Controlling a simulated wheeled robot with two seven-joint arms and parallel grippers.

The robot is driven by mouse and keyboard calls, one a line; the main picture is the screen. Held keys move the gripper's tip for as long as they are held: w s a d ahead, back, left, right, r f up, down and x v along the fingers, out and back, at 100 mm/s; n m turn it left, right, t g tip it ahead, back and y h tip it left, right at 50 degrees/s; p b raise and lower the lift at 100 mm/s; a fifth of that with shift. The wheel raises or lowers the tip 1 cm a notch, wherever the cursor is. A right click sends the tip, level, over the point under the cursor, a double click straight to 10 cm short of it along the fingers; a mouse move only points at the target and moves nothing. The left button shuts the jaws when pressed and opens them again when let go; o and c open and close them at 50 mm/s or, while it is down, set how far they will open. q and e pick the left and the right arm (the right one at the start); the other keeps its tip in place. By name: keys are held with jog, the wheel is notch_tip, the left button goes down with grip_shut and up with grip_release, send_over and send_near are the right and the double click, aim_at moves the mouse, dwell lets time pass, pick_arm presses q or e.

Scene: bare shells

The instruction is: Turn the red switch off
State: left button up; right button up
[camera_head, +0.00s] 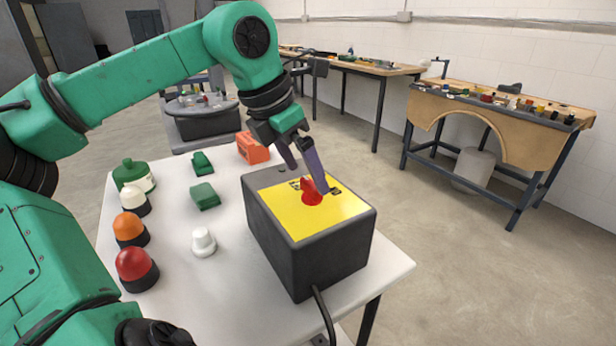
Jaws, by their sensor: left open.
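The red switch (311,193) is a red knob on the yellow top plate (290,220) of a dark grey box (308,262). The box stands at the right front of a white table, with a black cable at its near side. My left gripper (312,186) reaches down from above and is open. Its purple-grey fingers are at the switch, one tip beside its right side and the other behind it. I cannot tell whether they touch it. Dark markings on the plate beside the switch are partly hidden by the fingers. My right gripper is not in view.
On the white table (170,250), left of the box, stand red (136,268), orange (129,229) and white (204,240) caps, a green-and-white container (134,176), green blocks (205,196) and an orange part (252,148). Workbenches (500,112) stand farther back.

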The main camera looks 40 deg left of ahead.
pick_arm(q)
jog(key=p+v, duration=0.1)
jog(key=v, duration=1)
jog(key=shift+s+r+p, duration=0.25)
jog(key=shift+p, duration=0.1)
